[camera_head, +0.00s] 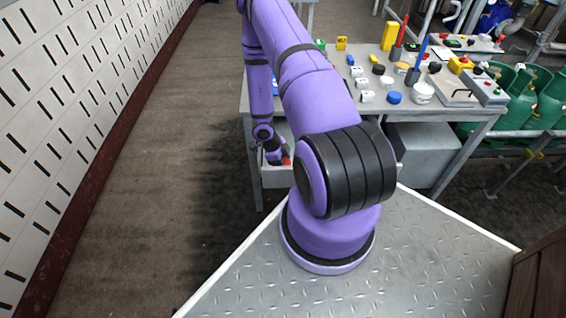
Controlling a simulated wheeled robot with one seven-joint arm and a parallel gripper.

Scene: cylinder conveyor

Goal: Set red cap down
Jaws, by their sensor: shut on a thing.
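My gripper (279,158) is small in the picture, low at the front left of the workbench, pointing down. It is shut on a small red thing, which seems to be the red cap (286,161). The cap is partly hidden by the fingers. Both are at an open grey drawer (275,182) under the tabletop. My arm hides part of the drawer, and I cannot tell whether the cap touches it.
The workbench (460,112) carries several small items, among them a blue cap (394,97), a white tub (422,92) and a grey control box (487,92). Green gas cylinders (541,95) stand at the right. The floor at the left (130,170) is clear.

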